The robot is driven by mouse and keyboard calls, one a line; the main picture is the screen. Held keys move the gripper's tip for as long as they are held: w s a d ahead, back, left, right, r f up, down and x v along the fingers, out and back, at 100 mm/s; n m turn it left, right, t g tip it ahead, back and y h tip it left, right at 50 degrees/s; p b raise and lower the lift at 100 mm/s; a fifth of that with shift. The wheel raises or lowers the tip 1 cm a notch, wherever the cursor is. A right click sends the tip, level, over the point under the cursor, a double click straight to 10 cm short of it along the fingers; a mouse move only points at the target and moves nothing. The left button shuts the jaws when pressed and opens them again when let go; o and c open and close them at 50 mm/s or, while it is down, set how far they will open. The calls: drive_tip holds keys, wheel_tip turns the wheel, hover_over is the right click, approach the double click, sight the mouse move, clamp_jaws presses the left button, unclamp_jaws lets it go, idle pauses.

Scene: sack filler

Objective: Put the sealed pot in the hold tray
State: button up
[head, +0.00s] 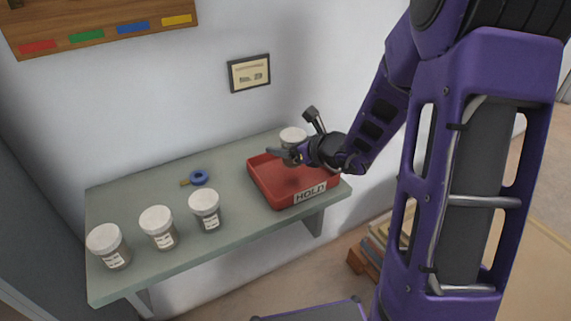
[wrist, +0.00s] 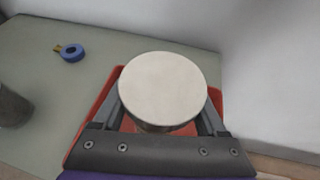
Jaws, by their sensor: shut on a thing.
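A pot with a white lid (head: 293,134) is held by my gripper (head: 287,154) above the red hold tray (head: 268,190). In the wrist view the pot's round pale lid (wrist: 163,88) sits between the two fingers of my gripper (wrist: 163,112), which are shut on it. The red tray shows behind and below the pot in the wrist view (wrist: 83,140). The tray's front label reads HOLD. The pot's lower part is mostly hidden by the gripper and the lid, and I cannot see clearly how high it is above the tray floor.
Three labelled pots with white lids (head: 108,246) (head: 158,227) (head: 205,210) stand on the left and front of the grey-green shelf (head: 140,195). A blue tape roll (head: 199,177) lies behind them. The wall is close behind the tray.

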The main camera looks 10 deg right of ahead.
sight(285, 171)
drive_tip(key=shift+f+b, duration=0.4)
drive_tip(key=shift+f, duration=1.9)
drive_tip(key=shift+f, duration=0.15)
drive_tip(key=o, duration=1.3)
drive_tip(key=shift+s+d+r, duration=0.15)
drive_tip(key=shift+r, duration=0.2)
drive_tip(key=p+v, duration=0.1)
drive_tip(key=v, duration=1)
drive_tip(key=shift+s+d, duration=0.1)
drive_tip(key=shift+s, duration=0.1)
